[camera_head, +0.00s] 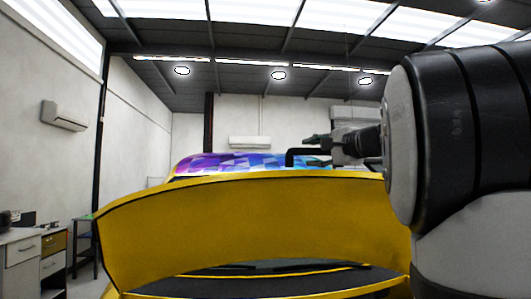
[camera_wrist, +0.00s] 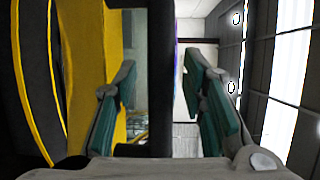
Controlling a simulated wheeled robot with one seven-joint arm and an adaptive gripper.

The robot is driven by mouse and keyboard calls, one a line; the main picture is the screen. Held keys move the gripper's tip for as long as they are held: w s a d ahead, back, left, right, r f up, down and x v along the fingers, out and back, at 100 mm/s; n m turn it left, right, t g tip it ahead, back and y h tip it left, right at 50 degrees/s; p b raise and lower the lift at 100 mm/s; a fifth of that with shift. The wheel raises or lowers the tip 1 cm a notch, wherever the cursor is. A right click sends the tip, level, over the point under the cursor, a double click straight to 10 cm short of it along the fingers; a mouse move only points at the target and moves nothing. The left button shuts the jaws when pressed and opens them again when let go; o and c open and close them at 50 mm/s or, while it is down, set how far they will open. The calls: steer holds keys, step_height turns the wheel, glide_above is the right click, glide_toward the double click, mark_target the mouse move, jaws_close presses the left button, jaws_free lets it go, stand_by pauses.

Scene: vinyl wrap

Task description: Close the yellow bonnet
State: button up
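The yellow bonnet (camera_head: 250,225) stands raised and open, its broad panel filling the lower middle of the head view. Its yellow surface (camera_wrist: 88,90) also shows on the left of the wrist view. My gripper (camera_head: 308,150) is just above the bonnet's upper edge, right of centre. In the wrist view, its two teal-padded fingers (camera_wrist: 160,75) are spread apart. A black bar (camera_wrist: 160,40) runs between them, with gaps visible on both sides. A black bent bar (camera_head: 289,156) shows beside the gripper in the head view. I cannot tell whether it is fixed to the bonnet.
A purple and blue patterned surface (camera_head: 220,163) lies behind the bonnet's top edge. Dark engine-bay parts (camera_head: 240,284) show beneath the bonnet. Drawer cabinets (camera_head: 22,252) stand at the far left. The space above the bonnet is open up to the ceiling.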

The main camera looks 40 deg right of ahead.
jaws_close()
steer(key=shift+f, duration=0.1)
